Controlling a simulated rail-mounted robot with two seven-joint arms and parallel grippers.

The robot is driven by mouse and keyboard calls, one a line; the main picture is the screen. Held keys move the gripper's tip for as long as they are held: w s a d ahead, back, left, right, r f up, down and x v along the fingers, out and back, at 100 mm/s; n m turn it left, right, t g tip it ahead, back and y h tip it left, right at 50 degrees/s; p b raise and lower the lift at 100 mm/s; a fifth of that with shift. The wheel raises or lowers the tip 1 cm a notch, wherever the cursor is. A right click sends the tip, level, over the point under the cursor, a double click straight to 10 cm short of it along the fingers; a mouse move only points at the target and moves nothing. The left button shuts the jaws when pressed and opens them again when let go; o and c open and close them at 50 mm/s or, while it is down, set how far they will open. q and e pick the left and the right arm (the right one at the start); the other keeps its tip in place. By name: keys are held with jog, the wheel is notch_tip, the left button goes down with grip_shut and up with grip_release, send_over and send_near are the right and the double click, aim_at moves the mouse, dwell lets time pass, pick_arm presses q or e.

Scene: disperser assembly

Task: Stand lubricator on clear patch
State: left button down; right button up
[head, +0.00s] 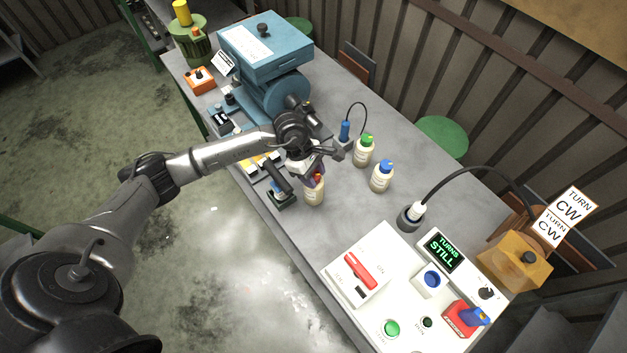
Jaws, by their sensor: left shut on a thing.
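My left gripper (314,178) is shut on a cream bottle with a red and yellow cap (314,196), just over or on the grey bench (345,235). The fingers partly hide the cap. I cannot tell whether the bottle's base touches the bench. A like bottle with a green cap (364,152) and one with a blue cap (381,177) stand upright to the right of the gripper. I cannot tell from the labels which bottle is the lubricator. My right gripper is not in view.
A blue machine (265,60) stands behind the gripper. A small dark holder (282,199) stands just left of the held bottle. A white control panel (405,300) with a screen fills the near right. Bare bench lies between the bottles and the panel.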

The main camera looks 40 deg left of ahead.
pick_arm(q)
jog(key=shift+f, duration=2.05)
jog(key=c, duration=0.6)
grip_release()
jog(key=shift+c, duration=0.2)
